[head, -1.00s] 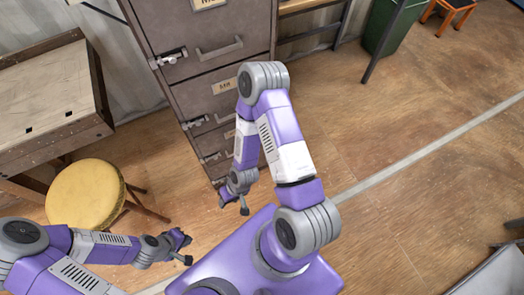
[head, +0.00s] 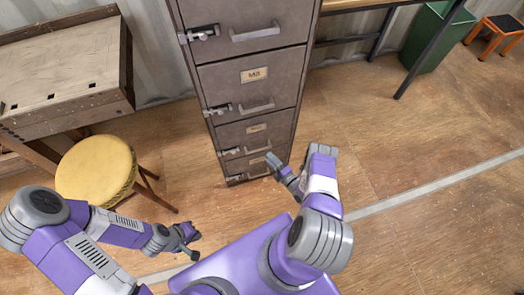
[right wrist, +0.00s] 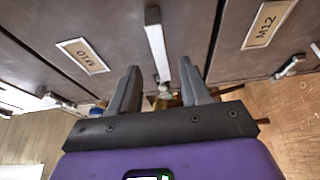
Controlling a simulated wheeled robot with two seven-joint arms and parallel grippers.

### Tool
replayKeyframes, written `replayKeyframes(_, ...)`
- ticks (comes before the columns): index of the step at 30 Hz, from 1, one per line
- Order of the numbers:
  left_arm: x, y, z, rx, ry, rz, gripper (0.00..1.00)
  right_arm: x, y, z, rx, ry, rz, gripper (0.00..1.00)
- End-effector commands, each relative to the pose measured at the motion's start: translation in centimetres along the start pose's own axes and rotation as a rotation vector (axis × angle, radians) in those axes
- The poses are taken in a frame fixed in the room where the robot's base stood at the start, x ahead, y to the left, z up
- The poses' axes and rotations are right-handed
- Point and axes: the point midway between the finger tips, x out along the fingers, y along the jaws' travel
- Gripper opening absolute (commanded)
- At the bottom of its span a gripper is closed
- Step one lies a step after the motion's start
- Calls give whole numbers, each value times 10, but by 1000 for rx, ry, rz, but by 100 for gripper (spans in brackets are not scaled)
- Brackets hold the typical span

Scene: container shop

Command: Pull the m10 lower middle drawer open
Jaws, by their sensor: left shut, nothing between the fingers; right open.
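The m10 drawer (head: 238,134) is the third one down in the grey-brown metal cabinet, and its front sits flush. Its label shows in the right wrist view (right wrist: 83,57), with its pale bar handle (right wrist: 157,45) to the right of it. My right gripper (head: 272,164) is low in front of the cabinet. In the right wrist view its fingers (right wrist: 160,75) are open and empty, one on each side of the handle's near end; I cannot tell the gap in depth. My left gripper (head: 194,246) is shut and empty, low at the left, away from the cabinet.
The m12 label (right wrist: 268,25) marks the drawer below. Latches (head: 216,109) line the cabinet's left edge. A yellow stool (head: 96,170) and wooden desk (head: 60,65) stand left. A green bin (head: 437,38) and orange stool (head: 496,32) are back right. The floor to the right is clear.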

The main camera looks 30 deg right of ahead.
Motion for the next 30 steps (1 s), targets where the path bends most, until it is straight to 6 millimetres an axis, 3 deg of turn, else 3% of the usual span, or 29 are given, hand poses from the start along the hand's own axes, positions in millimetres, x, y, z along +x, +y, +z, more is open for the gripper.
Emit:
replayKeyframes(12, 19, -7, -1, 0, 0, 0, 0, 61, -1, 0, 1, 1, 0, 47)
replayKeyframes(23, 20, -8, -1, 0, 0, 0, 0, 70, 1, 0, 3, -1, -2, 47)
replayKeyframes(24, 20, -8, -1, 0, 0, 0, 0, 70, 1, 0, 3, -1, -2, 45)
replayKeyframes(30, 20, -8, -1, 0, 0, 0, 0, 70, 0, 0, 3, -1, -2, 15)
